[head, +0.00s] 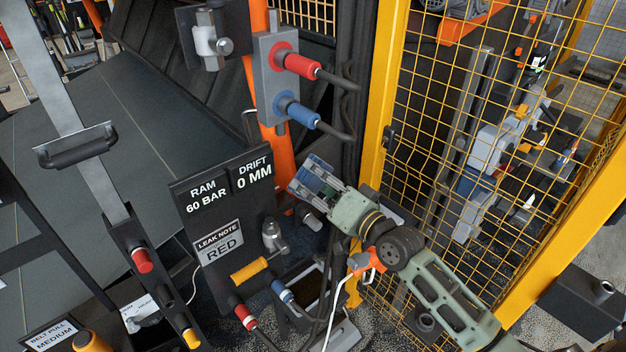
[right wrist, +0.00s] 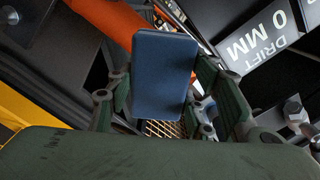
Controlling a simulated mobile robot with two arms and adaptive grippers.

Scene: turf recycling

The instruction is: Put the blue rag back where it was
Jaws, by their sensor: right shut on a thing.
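My right gripper (head: 314,180) is beside the right edge of the black gauge panel, below the red and blue hose couplings. It is shut on the blue rag (right wrist: 163,72), which appears as a flat, dark blue rectangle standing between the fingers in the right wrist view. In the head view the blue rag (head: 318,166) shows only in part at the fingers. The rag is held up in the air; I cannot tell whether it touches anything. My left gripper is not in view.
The gauge panel (head: 221,197) reads RAM 60 BAR and DRIFT 0 MM, with a RED leak note. A coupling block (head: 277,75) is on the orange post above. A yellow mesh fence (head: 385,95) stands close to the right. A lever with a black handle (head: 76,146) is at left.

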